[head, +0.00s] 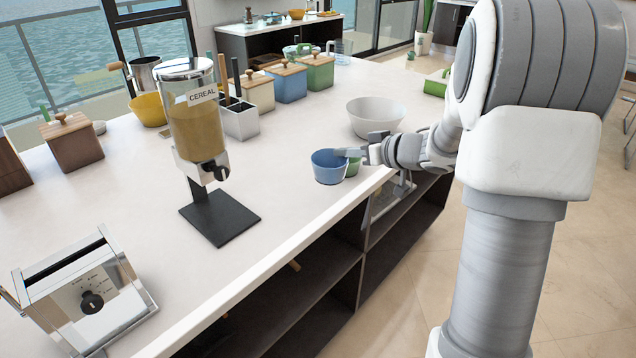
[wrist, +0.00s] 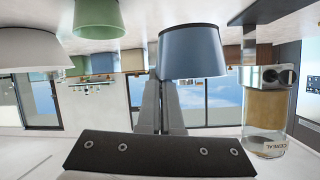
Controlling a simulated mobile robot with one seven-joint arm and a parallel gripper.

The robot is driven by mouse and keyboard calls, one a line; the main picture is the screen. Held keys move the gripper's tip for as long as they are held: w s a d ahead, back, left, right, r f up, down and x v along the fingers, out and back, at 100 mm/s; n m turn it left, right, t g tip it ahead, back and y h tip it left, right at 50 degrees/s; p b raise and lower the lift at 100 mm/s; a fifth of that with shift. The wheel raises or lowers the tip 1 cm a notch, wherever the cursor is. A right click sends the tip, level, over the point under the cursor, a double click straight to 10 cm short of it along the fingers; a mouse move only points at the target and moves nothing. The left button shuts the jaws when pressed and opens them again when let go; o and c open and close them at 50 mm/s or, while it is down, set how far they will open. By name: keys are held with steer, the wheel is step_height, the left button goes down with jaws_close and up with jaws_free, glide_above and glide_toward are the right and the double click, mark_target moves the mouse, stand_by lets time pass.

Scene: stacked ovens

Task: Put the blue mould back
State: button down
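The blue mould (head: 329,168) is a small round cup near the front edge of the white counter, rim up. My gripper (head: 358,152) reaches in from the right, its fingertips at the mould's right rim. In the wrist view, which is upside down, the blue mould (wrist: 192,52) fills the upper middle. My fingers (wrist: 159,85) are close together with the mould's rim at their tips, shut on its wall. The mould hides part of the tips. I cannot tell whether its base touches the counter. A green mould (head: 353,166) stands just behind it, also in the wrist view (wrist: 95,22).
A white bowl (head: 376,116) stands behind the moulds. The cereal dispenser (head: 197,130) is to the left, and a toaster (head: 84,292) at the near left. Several lidded boxes (head: 287,84) stand farther back. Bare counter lies between the dispenser and the blue mould. Open shelves (head: 310,280) are below.

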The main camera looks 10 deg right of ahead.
mark_target(324, 161)
steer(key=w+a+f, duration=0.1)
steer(key=w+a+f+b, duration=0.1)
steer(key=a, duration=0.1)
steer(key=w+a+f, duration=0.1)
steer(key=a, duration=0.1)
steer(key=shift+w+f+b, duration=0.2)
steer(key=shift+f+b, duration=0.15)
steer(key=shift+f, duration=0.05)
steer(key=shift+f+b, duration=0.8)
steer(key=shift+f, duration=1.05)
steer(key=shift+f, duration=0.2)
steer(key=c, duration=1.1)
jaws_free()
